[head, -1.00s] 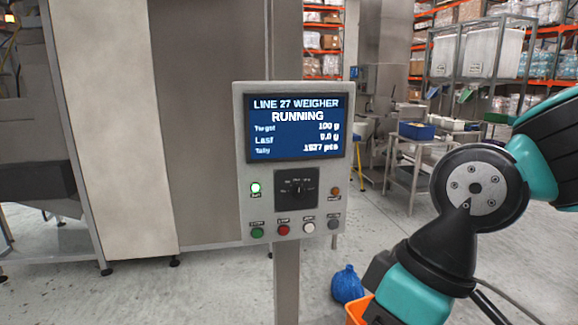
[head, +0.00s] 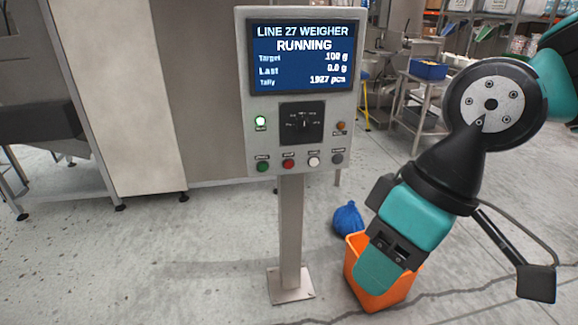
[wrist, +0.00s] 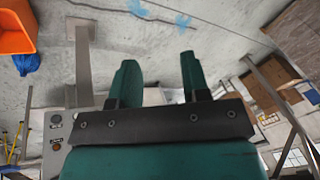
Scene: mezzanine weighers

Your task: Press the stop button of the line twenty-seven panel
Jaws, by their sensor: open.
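The line 27 weigher panel (head: 245,130) stands on a post in the middle of the head view. Its screen (head: 303,58) reads LINE 27 WEIGHER, RUNNING. A red button (head: 288,164) sits in the bottom row between a green button (head: 263,167) and a white one (head: 313,161); its label is too small to read. The panel's edge (wrist: 56,145) shows at the left there. In the head view my arm hangs right of the panel, apart from it.
An orange bin (head: 352,262) and a blue bag (head: 347,218) are on the floor right of the post, near my arm. A large grey machine (head: 130,100) stands behind left. A metal table (head: 412,80) stands back right. Floor in front is clear.

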